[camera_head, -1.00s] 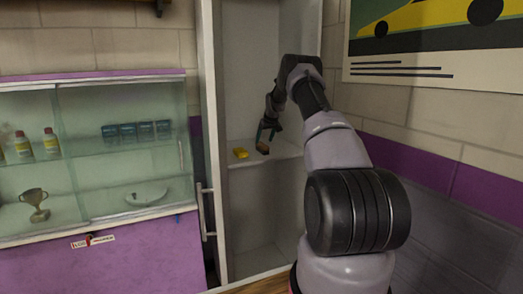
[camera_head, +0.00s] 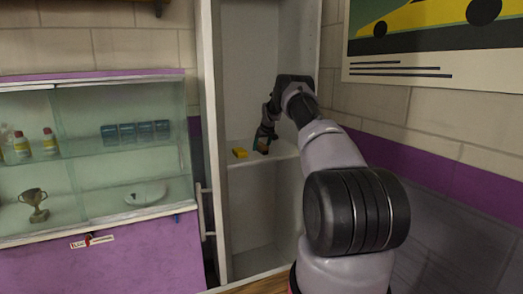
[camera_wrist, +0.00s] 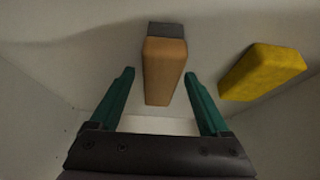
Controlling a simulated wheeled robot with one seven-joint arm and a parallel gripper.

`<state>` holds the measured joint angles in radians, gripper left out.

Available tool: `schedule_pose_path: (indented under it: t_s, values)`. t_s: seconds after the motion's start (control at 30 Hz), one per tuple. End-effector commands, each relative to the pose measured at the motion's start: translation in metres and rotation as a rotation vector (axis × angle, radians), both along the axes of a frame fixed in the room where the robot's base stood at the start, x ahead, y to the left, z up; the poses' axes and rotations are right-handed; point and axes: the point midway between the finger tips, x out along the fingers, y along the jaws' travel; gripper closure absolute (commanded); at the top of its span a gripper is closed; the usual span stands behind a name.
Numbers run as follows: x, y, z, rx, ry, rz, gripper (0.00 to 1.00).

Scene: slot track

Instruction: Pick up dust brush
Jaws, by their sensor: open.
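The dust brush, a tan wooden block with a dark grey end, lies on the cabinet shelf. In the wrist view the brush (camera_wrist: 164,66) sits between and just ahead of my gripper's two green fingertips (camera_wrist: 160,75), its near end reaching between them. My gripper is open, with a gap on both sides of the brush. In the head view my gripper (camera_head: 263,138) is low over the shelf, and the brush (camera_head: 263,148) shows small and partly hidden beside the fingers.
A yellow block (camera_wrist: 263,72), also in the head view (camera_head: 240,153), lies on the shelf (camera_head: 234,162) beside the brush, right of my right finger in the wrist view. The tall cabinet's side walls enclose the shelf. A glass display case (camera_head: 95,150) stands left.

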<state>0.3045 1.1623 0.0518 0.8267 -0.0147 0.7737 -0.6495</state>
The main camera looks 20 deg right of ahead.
Motion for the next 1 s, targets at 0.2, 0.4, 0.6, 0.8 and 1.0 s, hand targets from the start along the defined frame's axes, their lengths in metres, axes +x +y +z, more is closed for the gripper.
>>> schedule_pose_path:
  t_s: [0.2,0.4,0.6,0.8,1.0]
  values:
    - [-0.0002,0.0000,-0.0032,0.000,0.000,0.000,0.20]
    - [-0.0002,-0.0001,-0.0035,0.000,0.000,0.000,0.20]
    - [-0.0002,-0.0001,-0.0035,0.000,0.000,0.000,0.66]
    - [-0.0001,-0.0001,-0.0033,0.000,0.000,0.000,1.00]
    - [0.0002,-0.0002,0.0007,-0.001,-0.001,0.000,1.00]
